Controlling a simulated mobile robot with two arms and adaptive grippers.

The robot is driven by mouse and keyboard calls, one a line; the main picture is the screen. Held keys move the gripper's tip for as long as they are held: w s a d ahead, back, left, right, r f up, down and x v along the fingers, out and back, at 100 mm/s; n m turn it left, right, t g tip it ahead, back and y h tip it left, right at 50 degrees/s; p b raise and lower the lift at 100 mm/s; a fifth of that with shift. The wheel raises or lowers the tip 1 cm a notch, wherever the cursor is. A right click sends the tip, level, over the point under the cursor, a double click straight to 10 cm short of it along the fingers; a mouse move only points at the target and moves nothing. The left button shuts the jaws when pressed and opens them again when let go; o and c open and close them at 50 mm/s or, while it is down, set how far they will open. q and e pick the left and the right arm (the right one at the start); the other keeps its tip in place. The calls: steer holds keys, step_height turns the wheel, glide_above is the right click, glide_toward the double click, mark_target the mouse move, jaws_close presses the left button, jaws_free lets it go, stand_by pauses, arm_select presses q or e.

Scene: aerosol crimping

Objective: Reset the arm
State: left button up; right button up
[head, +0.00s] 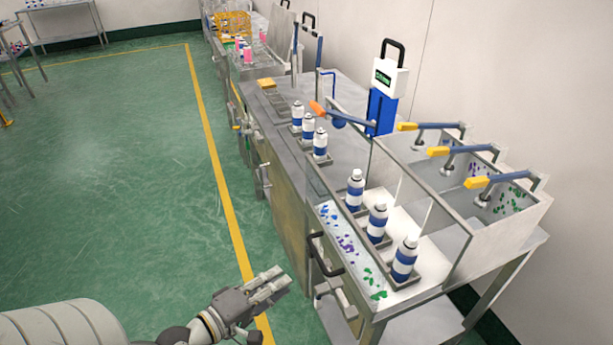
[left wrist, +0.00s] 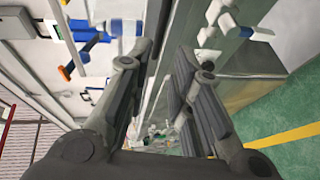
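My left gripper (head: 277,281) is in the lower middle of the head view, over the green floor and the yellow line, in front of the bench. In the left wrist view its two fingers (left wrist: 163,75) stand apart with a clear gap and nothing between them. It is open and empty, and it appears apart from the bench. My right gripper is in neither view.
White and blue aerosol cans stand on the grey bench (head: 347,167), including one at its near end (head: 404,262). Door handles (head: 325,255) stick out from the bench front. The left floor (head: 110,150) is clear.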

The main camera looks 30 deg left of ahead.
arm_select(q)
steer(key=s+a+f+m+g+y, duration=0.1)
steer(key=s+a+f+m+g, duration=0.15)
steer(key=f, duration=0.75)
steer(key=s+a+f+m+g+y, duration=0.1)
steer(key=s+a+f+m+g, duration=0.15)
steer(key=f, duration=0.75)
steer(key=s+a+f+m+g+y, duration=0.1)
steer(key=s+f+m, duration=0.2)
steer(key=f, duration=0.7)
steer(key=s+d+f+m+g, duration=0.4)
steer(key=s+d+f, duration=0.1)
steer(key=s+f, duration=0.4)
steer(key=s+d+f+m+g+y, duration=0.1)
steer(key=s+d+f+m+g, duration=0.3)
steer(key=s+f, duration=0.5)
steer(key=s+d, duration=0.1)
steer(key=s, duration=0.3)
steer(key=shift+f+m, duration=0.35)
steer(key=shift+m, duration=0.05)
